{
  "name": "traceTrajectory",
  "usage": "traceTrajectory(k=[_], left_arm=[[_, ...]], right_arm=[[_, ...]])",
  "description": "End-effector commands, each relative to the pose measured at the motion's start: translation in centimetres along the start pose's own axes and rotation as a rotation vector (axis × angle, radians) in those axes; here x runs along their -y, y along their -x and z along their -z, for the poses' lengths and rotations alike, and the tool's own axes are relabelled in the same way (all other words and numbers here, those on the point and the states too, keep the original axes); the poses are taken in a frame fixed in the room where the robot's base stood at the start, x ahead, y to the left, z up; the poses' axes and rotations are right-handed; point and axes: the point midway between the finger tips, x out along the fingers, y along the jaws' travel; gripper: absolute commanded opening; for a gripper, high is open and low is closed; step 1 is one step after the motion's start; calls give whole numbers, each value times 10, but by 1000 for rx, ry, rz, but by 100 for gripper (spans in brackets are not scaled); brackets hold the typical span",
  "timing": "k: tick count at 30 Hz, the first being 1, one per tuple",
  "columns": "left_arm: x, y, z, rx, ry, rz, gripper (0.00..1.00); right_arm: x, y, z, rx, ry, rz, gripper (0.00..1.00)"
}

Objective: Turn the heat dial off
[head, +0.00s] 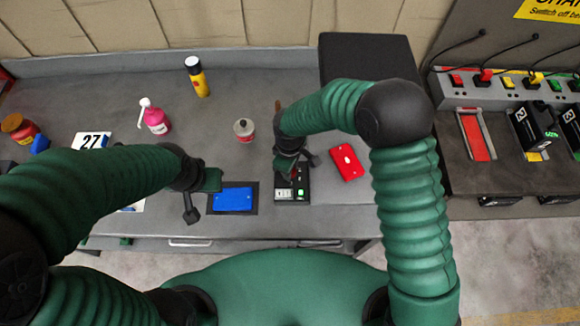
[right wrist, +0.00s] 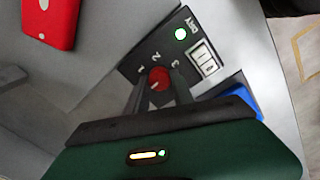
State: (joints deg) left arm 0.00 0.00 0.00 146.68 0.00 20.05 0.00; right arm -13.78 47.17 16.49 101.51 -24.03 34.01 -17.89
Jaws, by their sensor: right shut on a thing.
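The heat dial (right wrist: 159,79) is a red round knob on a dark control box (right wrist: 150,57), with numerals around it. My right gripper (right wrist: 158,92) is shut on the dial, one finger on each side. I cannot tell for sure which mark the dial points to. In the head view the box (head: 292,196) stands at the bench's front, below my right gripper (head: 292,174). My left gripper (head: 203,200) is left of the box, near a blue block; its finger opening is unclear.
The blue block (head: 233,199) lies on a dark mat left of the box. A small canister (head: 244,130), pink bottle (head: 155,118) and yellow can (head: 198,78) stand farther back. A charging bench (head: 470,180) is at the right.

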Motion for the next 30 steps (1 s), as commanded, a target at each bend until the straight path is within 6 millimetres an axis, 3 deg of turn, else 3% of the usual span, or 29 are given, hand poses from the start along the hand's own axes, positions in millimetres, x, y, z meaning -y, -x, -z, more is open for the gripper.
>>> traceTrajectory(k=[14, 15, 19, 30], left_arm=[[0, 1, 0, 0, 0, 0, 0], [0, 1, 0, 0, 0, 0, 0], [0, 1, 0, 0, 0, 0, 0], [0, -1, 0, 0, 0, 0, 0]], right_arm=[[-3, 3, 2, -7, 13, -7, 0], [-3, 3, 2, -7, 13, -7, 34], [-2, 2, 2, -5, 12, -5, 50], [-2, 6, 1, -3, 12, -3, 50]])
